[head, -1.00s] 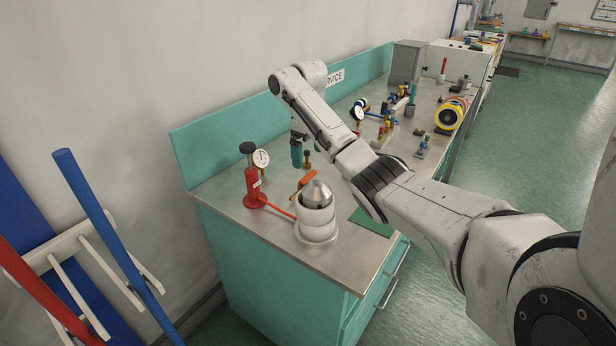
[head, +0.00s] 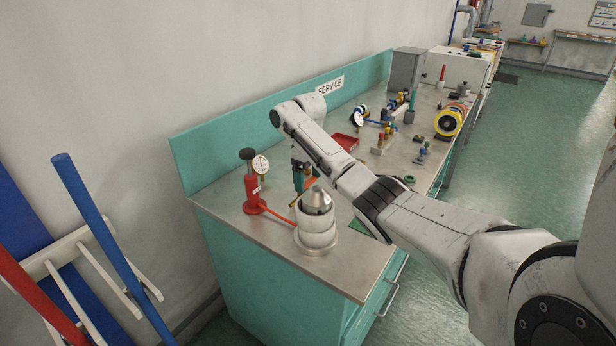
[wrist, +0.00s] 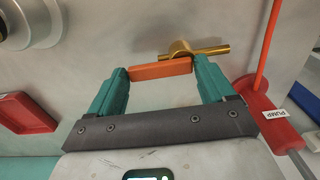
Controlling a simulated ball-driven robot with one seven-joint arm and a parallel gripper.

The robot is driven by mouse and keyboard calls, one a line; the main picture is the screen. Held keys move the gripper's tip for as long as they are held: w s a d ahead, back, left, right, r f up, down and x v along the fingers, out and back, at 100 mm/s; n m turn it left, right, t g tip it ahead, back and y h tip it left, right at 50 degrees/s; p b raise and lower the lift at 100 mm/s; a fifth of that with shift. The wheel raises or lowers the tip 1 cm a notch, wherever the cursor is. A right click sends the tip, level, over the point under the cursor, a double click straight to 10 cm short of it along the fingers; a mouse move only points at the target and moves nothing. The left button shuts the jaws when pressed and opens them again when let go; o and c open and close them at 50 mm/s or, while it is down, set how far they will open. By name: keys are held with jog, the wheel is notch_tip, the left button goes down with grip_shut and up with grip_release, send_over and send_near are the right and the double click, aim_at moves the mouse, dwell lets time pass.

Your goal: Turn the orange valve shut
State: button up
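The orange valve handle (wrist: 160,70) is a flat bar in the wrist view, beside a brass valve body (wrist: 183,50) with a brass crosspiece. My gripper (wrist: 160,74) has two teal fingers set wide apart, one near each end of the orange bar. Whether they touch it, I cannot tell. In the head view my gripper (head: 299,180) points down over the bench, and part of the orange handle (head: 310,184) shows just right of it. The brass body is mostly hidden there behind my gripper and arm.
A red pump (head: 253,192) with a gauge (head: 261,165) stands left of my gripper. A red hose (head: 277,213) runs from it to a metal vessel (head: 316,234) in front. A red tray (head: 346,141) lies behind my arm.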

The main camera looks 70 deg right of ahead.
aim_at(310, 184)
jog(key=c, duration=0.6)
jog(key=shift+r+m+p, duration=0.15)
jog(key=shift+m+p, duration=0.15)
jog(key=shift+p, duration=0.25)
jog(key=m+p, duration=0.1)
jog(key=p, duration=0.1)
jog(key=shift+s+a+r+m+p, duration=0.15)
jog(key=shift+s+a+m+p, duration=0.05)
jog(key=shift+m+p, duration=0.2)
jog(key=m+p, duration=0.3)
jog(key=s+m+p, duration=0.1)
jog(key=m+p, duration=0.1)
jog(key=shift+a, duration=0.35)
jog(key=m+p, duration=0.1)
jog(key=m, duration=0.1)
jog(key=m+p, duration=0.1)
jog(key=m, duration=0.1)
jog(key=a+m+p, duration=0.1)
jog(key=shift+s+a+m+p, duration=0.1)
jog(key=shift+s+m+p, duration=0.2)
jog(key=shift+m+p, duration=0.1)
jog(key=shift+a+f+m+p, duration=0.15)
jog(key=shift+m+p, duration=0.1)
jog(key=shift+m, duration=0.55)
jog(key=shift+a+m+p, duration=0.2)
jog(key=shift+m, duration=0.6)
jog(key=shift+a+f+m+p, duration=0.15)
jog(key=shift+m+p, duration=0.1)
jog(key=shift+m, duration=0.55)
jog(key=shift+r, duration=0.1)
